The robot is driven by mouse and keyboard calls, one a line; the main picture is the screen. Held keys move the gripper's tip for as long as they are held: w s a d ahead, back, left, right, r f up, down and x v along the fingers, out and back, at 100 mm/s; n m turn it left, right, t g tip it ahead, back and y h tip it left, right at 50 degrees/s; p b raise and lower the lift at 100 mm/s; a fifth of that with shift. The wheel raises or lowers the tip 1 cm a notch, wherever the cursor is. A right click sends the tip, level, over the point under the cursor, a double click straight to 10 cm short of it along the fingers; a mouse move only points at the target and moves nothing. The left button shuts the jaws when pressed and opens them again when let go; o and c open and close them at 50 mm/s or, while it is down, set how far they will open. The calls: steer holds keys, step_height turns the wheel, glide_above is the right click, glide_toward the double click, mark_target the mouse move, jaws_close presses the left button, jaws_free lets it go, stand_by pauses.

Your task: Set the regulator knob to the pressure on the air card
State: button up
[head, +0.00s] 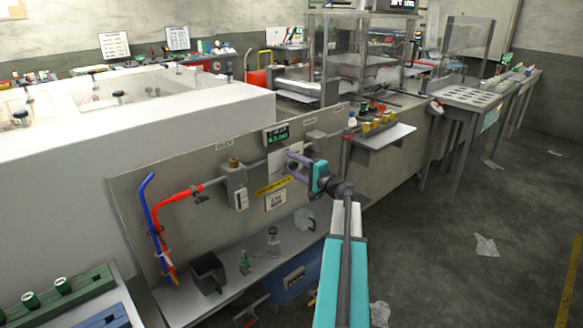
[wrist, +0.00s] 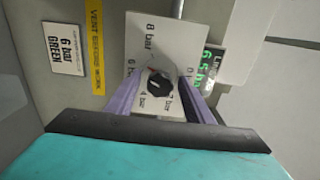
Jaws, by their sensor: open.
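The regulator knob (wrist: 158,84) is black and round, with a small red mark near its upper left edge in the wrist view. It sits on a pale dial plate (wrist: 150,45) with bar figures around it, including 8 bar and 4 bar. The air card (wrist: 67,50) reads 6 bar GREEN; a white card also hangs below the yellow strip in the head view (head: 275,200). My gripper (wrist: 159,92) is open, its lavender fingers on either side of the knob. I cannot tell whether they touch it. In the head view my gripper (head: 294,165) hides the knob.
A green digital display (wrist: 208,67) is beside the dial; its digits are not clear. A yellow vent strip (wrist: 97,45) is beside the card. In the head view, a red fitting with a blue hose (head: 152,215) is left, and a shelf with bottles (head: 273,245) is below.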

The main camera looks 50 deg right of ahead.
steer(key=s+a+b, duration=0.1)
steer(key=s, duration=1.2)
steer(key=shift+s+b, duration=0.25)
steer(key=shift+b, duration=0.05)
steer(key=m+p, duration=0.9)
steer(key=p, duration=0.3)
steer(key=shift+w+d+m, duration=0.1)
steer(key=shift+w+m, duration=0.05)
steer(key=shift+m, duration=0.15)
steer(key=p, duration=0.4)
steer(key=shift+a+m+p, duration=0.3)
steer(key=shift+a, duration=0.1)
steer(key=shift+r, duration=0.2)
steer(key=shift+p, duration=0.3)
steer(key=shift+w+d+p, duration=0.15)
steer(key=shift+w+p, duration=0.65)
steer(key=shift+w, duration=1.45)
steer(key=shift+w+d+p, duration=0.2)
steer(key=shift+w+p, duration=0.65)
steer(key=shift+w, duration=1.4)
steer(key=shift+w+d+p, duration=0.15)
steer(key=shift+w+p, duration=0.65)
steer(key=shift+w, duration=1.45)
